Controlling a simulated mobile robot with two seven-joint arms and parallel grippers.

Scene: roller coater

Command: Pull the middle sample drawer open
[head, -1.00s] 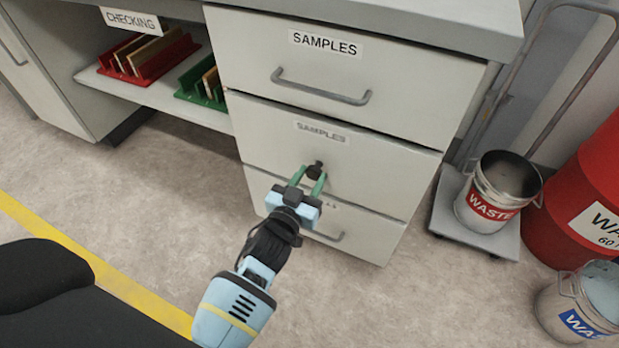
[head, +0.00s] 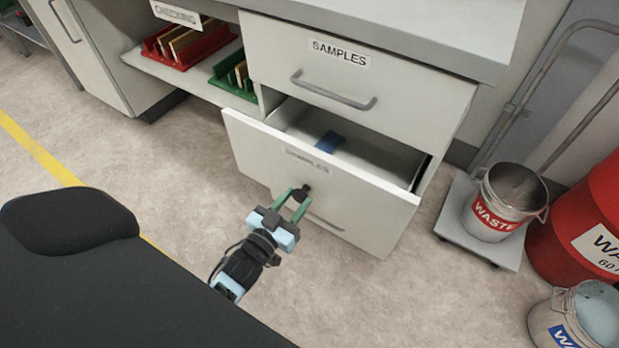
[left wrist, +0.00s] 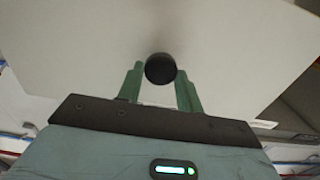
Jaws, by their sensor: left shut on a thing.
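The middle sample drawer (head: 300,170) is pulled partly out of the cabinet in the head view, and its inside shows with a blue item (head: 329,141) lying in it. Its front carries a faint SAMPLES label and a dark round knob (head: 304,189). My left gripper (head: 298,198) is shut on this knob from the front. In the left wrist view the knob (left wrist: 160,69) sits between the green fingers, in front of the pale drawer face (left wrist: 230,60). My right gripper is in neither view.
The top SAMPLES drawer (head: 410,90) is closed above. A shelf with red (head: 200,45) and green racks (head: 228,85) is at left. A cart with a waste bucket (head: 492,215) and a red drum (head: 570,235) stand at right. Floor in front is clear.

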